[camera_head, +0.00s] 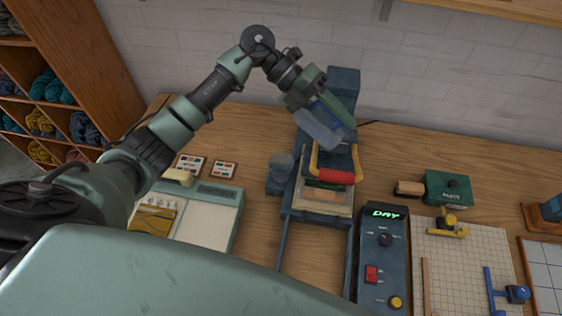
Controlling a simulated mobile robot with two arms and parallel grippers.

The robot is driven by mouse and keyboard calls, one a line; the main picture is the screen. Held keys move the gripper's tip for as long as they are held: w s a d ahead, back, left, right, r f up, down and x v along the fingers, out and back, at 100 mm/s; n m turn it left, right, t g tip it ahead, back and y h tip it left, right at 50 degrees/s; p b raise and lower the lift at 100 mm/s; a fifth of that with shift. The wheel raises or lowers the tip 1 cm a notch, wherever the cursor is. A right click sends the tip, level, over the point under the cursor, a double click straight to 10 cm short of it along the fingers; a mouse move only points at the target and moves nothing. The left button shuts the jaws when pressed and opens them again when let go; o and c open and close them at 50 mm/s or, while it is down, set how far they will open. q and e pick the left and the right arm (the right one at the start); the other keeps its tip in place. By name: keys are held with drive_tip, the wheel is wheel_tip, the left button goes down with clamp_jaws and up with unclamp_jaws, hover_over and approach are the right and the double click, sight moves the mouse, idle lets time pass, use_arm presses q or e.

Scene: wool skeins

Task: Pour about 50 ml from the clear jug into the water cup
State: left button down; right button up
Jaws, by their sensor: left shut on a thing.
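My left gripper (328,108) is at the upper middle, above and to the right of the water cup. It is shut on a bluish see-through thing that looks like the clear jug (316,131), which is tilted and partly hidden by the fingers. Its liquid level cannot be made out, and no stream shows. The water cup (282,163), small, grey and see-through, stands upright in a dark blue holder at the left side of the blue frame. What is inside the cup is unclear. My right gripper is not in view.
A blue frame (284,250) with a yellow-and-red handle (336,176) stands just below the jug. A control box reading DRY (385,212), a gridded board (460,270) and a green box (449,188) lie right. A pale device (213,216) lies left.

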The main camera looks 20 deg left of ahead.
use_arm(q)
drive_tip(key=shift+a+h, duration=0.45)
drive_tip(key=shift+h, duration=0.55)
idle(0.6)
drive_tip(key=shift+s+d, duration=0.1)
drive_tip(key=shift+d, duration=0.2)
drive_tip(key=shift+w+a+h+b, duration=0.25)
drive_tip(key=shift+h+b, duration=0.35)
drive_tip(key=shift+b, duration=0.4)
idle(0.8)
drive_tip(key=shift+s+r, duration=0.1)
drive_tip(key=shift+r, duration=0.05)
drive_tip(key=shift+d+r+y+p, duration=0.3)
drive_tip(key=shift+d+r+p, duration=0.15)
drive_tip(key=shift+p, duration=0.8)
drive_tip(key=shift+d+f+y, duration=0.3)
drive_tip(key=shift+f+y, duration=0.1)
drive_tip(key=shift+y, duration=0.2)
drive_tip(key=shift+s+d+y, duration=0.1)
drive_tip(key=shift+d+y, duration=0.2)
drive_tip(key=shift+y, duration=0.4)
drive_tip(key=shift+s+d+f+y, duration=0.1)
drive_tip(key=shift+d+f+y, duration=0.05)
drive_tip(key=shift+y, duration=0.15)
drive_tip(key=shift+f+y, duration=0.15)
drive_tip(key=shift+y, duration=0.65)
